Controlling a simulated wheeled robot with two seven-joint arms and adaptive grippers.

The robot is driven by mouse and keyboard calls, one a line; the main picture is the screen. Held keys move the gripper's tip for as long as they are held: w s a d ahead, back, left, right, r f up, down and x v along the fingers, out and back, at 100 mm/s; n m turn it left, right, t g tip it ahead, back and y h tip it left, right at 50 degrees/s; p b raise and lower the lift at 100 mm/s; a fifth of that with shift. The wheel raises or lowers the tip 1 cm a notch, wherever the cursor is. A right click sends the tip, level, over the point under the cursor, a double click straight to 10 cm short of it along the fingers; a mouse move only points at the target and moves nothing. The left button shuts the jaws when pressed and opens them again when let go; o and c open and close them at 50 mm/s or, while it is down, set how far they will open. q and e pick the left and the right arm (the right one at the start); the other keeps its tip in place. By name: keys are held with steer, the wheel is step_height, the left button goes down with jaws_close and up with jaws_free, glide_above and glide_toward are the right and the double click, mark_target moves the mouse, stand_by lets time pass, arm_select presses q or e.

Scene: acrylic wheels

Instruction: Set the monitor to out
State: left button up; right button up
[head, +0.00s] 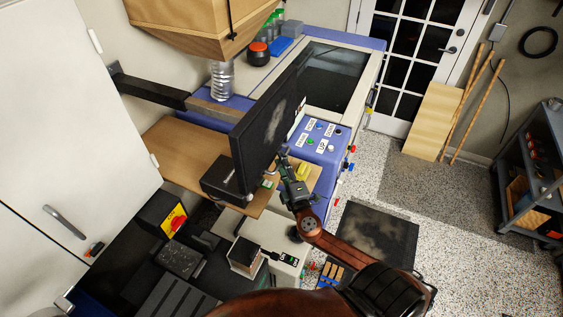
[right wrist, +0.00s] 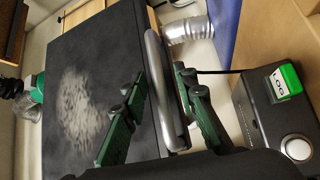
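The monitor (head: 268,125) is a dark, thin, upright panel on a black wall arm, standing over a wooden shelf beside the blue machine. Its dark face with a pale smudge fills the left of the right wrist view (right wrist: 110,50). A silver bar handle (right wrist: 160,75) runs along its edge. My right gripper (head: 284,158) is at the monitor's near right edge. In the right wrist view its green fingers (right wrist: 160,85) are apart, with the handle between them; firm contact on both sides does not show. My left gripper is out of view.
The blue control panel (head: 322,138) with several buttons is just right of the monitor. Speckled floor lies open at right.

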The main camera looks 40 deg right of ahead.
steer(key=v, duration=1.2)
steer(key=shift+f, duration=0.1)
